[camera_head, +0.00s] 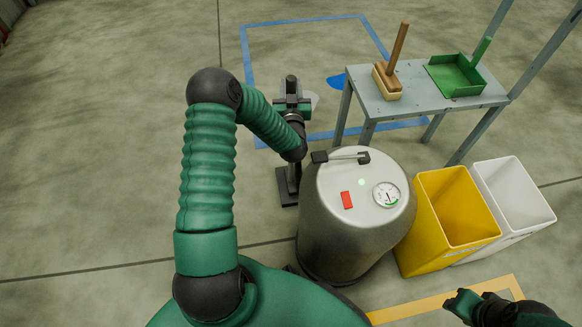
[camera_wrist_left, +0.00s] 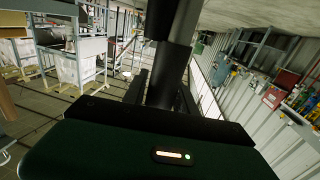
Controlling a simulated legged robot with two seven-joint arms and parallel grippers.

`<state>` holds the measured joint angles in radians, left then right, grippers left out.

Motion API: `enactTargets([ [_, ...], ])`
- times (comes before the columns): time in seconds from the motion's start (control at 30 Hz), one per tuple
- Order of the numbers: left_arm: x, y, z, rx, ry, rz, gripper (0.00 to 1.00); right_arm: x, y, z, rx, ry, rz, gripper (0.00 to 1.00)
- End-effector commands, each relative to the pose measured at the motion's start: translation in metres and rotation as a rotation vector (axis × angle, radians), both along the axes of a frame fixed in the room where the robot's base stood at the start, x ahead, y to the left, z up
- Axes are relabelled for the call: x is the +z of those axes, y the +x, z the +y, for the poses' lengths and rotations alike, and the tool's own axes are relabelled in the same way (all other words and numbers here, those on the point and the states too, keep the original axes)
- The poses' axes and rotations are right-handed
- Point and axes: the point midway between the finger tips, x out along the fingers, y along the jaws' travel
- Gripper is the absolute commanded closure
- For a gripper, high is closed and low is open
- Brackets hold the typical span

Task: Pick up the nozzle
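A dark upright piece with a flat black foot, which looks like the nozzle (camera_head: 288,188), stands left of the grey canister (camera_head: 350,225) in the head view. My left gripper (camera_head: 291,106) is at its upper part, with my green arm bent over toward it. A dark shaft (camera_wrist_left: 172,60) rises in front of the gripper body in the left wrist view. The fingers blend with the dark parts, so I cannot tell whether they are closed on it. My right gripper (camera_head: 470,304) is low at the right, away from the nozzle; its fingers are unclear.
The canister carries a gauge, a red switch and a handle. Yellow (camera_head: 447,215) and white (camera_head: 512,205) bins stand to its right. A grey table (camera_head: 410,106) behind holds a brush (camera_head: 390,75) and a green dustpan (camera_head: 456,76). The floor at left is clear.

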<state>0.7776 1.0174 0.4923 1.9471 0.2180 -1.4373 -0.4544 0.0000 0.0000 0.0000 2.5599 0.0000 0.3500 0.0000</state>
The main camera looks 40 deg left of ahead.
Motion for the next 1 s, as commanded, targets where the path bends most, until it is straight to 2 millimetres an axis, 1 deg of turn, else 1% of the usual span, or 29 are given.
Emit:
enactTargets([
  [0.03,0.000,0.000,0.000,0.000,0.000,0.000,0.75,0.000,0.000,0.000,0.000,0.000,0.000,0.64],
  [0.2,0.000,0.000,0.000,0.000,-0.001,0.001,0.97,0.000,0.000,0.000,0.000,0.000,0.000,0.64],
  [0.23,0.000,0.000,0.000,0.000,-0.001,0.001,1.00,0.000,0.000,0.000,0.000,0.000,0.000,0.64],
  [0.5,0.002,0.000,0.000,0.000,0.002,-0.004,1.00,0.000,0.000,0.000,0.000,0.000,0.000,0.64],
  [0.57,0.005,0.000,0.000,0.000,0.003,-0.003,1.00,0.002,0.000,0.000,0.000,0.000,0.000,0.64],
  [0.67,0.020,0.000,0.000,0.000,0.004,-0.004,1.00,0.011,0.000,0.000,0.000,0.000,0.000,0.64],
  [0.8,0.055,0.000,-0.001,-0.002,0.006,-0.007,1.00,0.030,0.000,0.000,0.000,0.000,0.000,0.64],
  [0.9,0.077,0.000,-0.001,-0.001,0.007,-0.006,1.00,0.041,0.000,0.000,0.000,0.000,0.000,0.64],
  [1.0,0.093,0.000,0.000,-0.001,0.005,-0.004,1.00,0.048,0.000,0.000,0.000,0.000,0.000,0.64],
])
